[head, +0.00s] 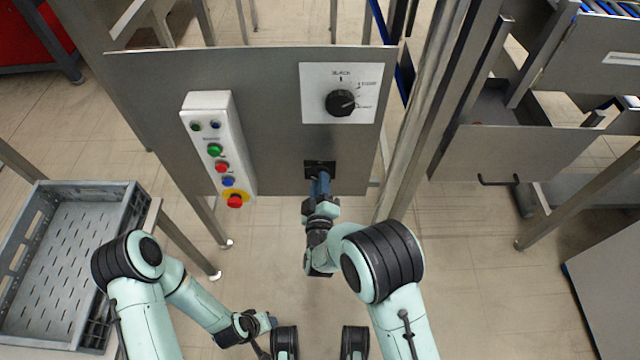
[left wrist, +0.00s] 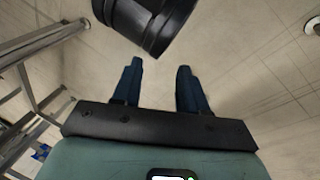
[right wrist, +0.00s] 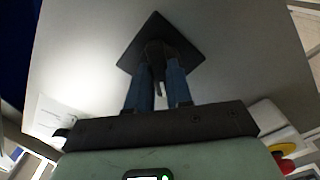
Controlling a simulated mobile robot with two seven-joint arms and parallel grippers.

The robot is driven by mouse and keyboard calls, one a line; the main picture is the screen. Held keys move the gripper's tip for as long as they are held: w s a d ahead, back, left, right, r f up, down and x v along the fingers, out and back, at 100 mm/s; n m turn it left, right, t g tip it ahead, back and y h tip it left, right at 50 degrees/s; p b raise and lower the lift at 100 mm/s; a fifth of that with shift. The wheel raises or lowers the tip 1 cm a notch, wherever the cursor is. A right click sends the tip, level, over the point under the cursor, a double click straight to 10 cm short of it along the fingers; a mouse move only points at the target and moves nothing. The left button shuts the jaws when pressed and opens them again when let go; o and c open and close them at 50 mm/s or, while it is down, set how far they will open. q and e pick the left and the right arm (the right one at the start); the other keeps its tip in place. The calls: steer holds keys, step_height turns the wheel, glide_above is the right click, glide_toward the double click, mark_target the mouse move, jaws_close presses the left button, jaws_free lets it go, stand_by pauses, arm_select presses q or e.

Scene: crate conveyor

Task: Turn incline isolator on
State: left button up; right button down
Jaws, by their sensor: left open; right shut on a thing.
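The isolator is a small black switch on a dark square plate (head: 318,164), low on the right part of the grey panel. In the right wrist view its plate (right wrist: 160,38) looks like a diamond, with a dark handle standing out from it. My right gripper (head: 320,178) is at the switch, its blue fingers shut on the handle. The fingers (right wrist: 158,75) hide part of the handle, so its exact angle is hard to tell. My left gripper (left wrist: 159,70) is open and empty, low over the floor; its fingers are small in the head view (head: 272,321).
Above the isolator is a white plate with a black rotary knob (head: 340,103). A white button box (head: 206,120) with a red stop button (head: 235,201) is to the left. A grey crate (head: 138,205) stands at far left. A metal post (head: 425,110) rises right of the panel.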

arm_select(q)
steer(key=shift+y, duration=0.3)
steer(key=shift+w+a+f+b, duration=0.1)
steer(key=shift+a+f+b, duration=0.25)
steer(key=shift+f+b, duration=0.35)
steer(key=shift+s+a+f+b, duration=0.1)
steer(key=shift+a+f+b, duration=0.35)
steer(key=shift+f, duration=0.5)
steer(key=shift+w+a+f+b, duration=0.1)
steer(key=shift+a+f+b, duration=0.2)
steer(key=shift+f+b, duration=0.4)
arm_select(e)
steer(key=shift+m, duration=5.1)
arm_select(q)
steer(key=shift+f, duration=0.15)
arm_select(e)
steer(key=c, duration=1)
jaws_free()
arm_select(q)
steer(key=shift+t, duration=0.4)
steer(key=shift+w+d+r+p, duration=0.25)
steer(key=shift+w+r+p, duration=0.35)
steer(key=shift+r, duration=0.25)
steer(key=shift+w+d+r+p, duration=0.2)
steer(key=shift+w+r+p, duration=0.35)
steer(key=shift+r, duration=0.25)
arm_select(e)
steer(key=shift+s, duration=6.75)
